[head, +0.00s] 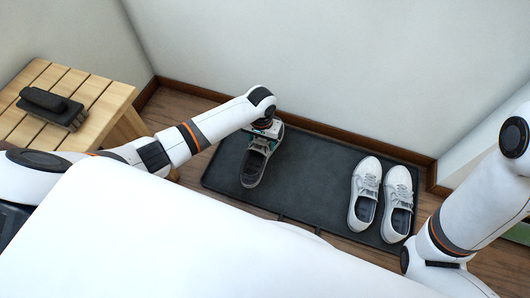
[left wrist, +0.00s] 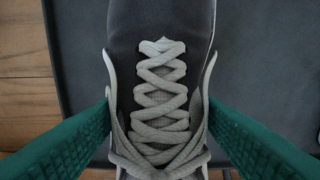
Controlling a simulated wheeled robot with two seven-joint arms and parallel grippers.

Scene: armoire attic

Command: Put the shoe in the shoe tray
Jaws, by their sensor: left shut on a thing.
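A dark grey shoe with pale laces (head: 254,168) is over the left part of the black shoe tray (head: 310,178) in the head view. My left gripper (head: 263,135) is above it at its far end. In the left wrist view the shoe (left wrist: 160,90) lies between the two green fingers, and my left gripper (left wrist: 160,120) is shut on it across the laced part. The tray surface (left wrist: 265,60) shows behind the shoe. I cannot tell whether the sole touches the tray. My right arm shows at the right of the head view, but its gripper is out of view.
A pair of white shoes (head: 382,200) stands on the right part of the tray. A slatted wooden bench (head: 100,95) with a dark brush (head: 50,105) on it is at the left. Walls close off the back and right. The tray's middle is clear.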

